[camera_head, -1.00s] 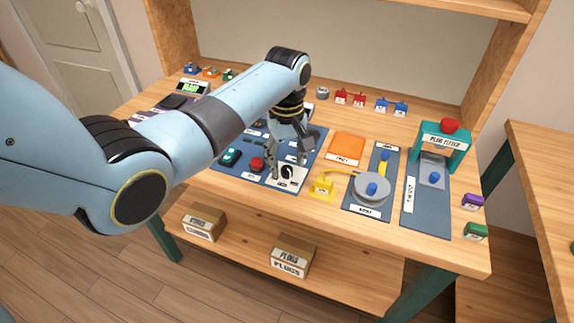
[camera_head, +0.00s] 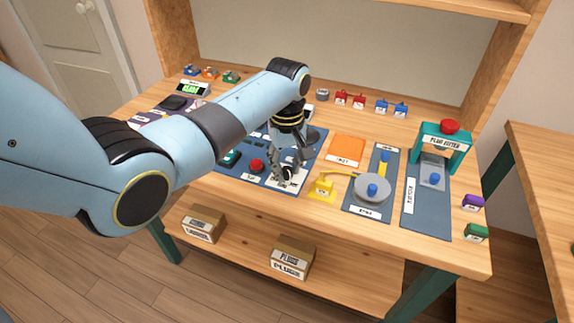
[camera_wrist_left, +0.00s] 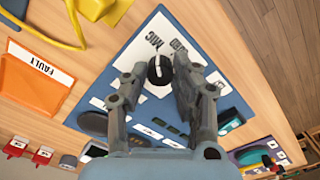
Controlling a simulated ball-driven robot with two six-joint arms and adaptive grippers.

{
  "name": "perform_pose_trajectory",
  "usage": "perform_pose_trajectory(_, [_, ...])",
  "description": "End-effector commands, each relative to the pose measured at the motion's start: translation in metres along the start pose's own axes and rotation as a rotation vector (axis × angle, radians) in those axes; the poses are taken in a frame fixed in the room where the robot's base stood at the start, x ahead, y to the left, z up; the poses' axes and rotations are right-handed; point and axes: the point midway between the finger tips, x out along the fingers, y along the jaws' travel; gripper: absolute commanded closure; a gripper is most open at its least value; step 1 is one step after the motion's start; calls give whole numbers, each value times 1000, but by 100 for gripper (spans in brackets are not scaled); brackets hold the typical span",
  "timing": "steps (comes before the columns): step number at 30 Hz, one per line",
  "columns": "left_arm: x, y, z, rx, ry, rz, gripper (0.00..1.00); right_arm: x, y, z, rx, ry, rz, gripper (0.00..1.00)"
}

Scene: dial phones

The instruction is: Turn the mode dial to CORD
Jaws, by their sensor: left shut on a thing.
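The mode dial is a small black knob with a white pointer line, on a white label plate on the blue panel (camera_head: 228,172). In the left wrist view the dial (camera_wrist_left: 159,70) sits between my fingertips, and part of the lettering around it reads MIC; another word is partly hidden. My left gripper (camera_head: 287,172) reaches down over the panel and is shut on the dial, one finger on each side. In the left wrist view the gripper (camera_wrist_left: 158,76) covers part of the plate. My right gripper is in neither view.
A red button (camera_head: 257,166) lies just left of the dial. A teal press (camera_head: 446,145) stands further right.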

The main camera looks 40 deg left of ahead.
Motion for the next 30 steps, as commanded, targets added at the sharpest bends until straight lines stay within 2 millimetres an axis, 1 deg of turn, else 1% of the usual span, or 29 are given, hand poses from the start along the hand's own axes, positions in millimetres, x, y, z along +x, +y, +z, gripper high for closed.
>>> perform_pose_trajectory(5, [-1,0,0,27,0,-1,100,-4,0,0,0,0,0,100])
perform_pose_trajectory(11, [-3,0,0,123,-1,-1,100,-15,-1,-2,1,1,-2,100])
perform_pose_trajectory(21, [-4,0,0,419,-1,-2,100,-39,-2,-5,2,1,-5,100])
perform_pose_trajectory(30, [-2,0,-1,685,0,-1,100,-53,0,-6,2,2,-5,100])
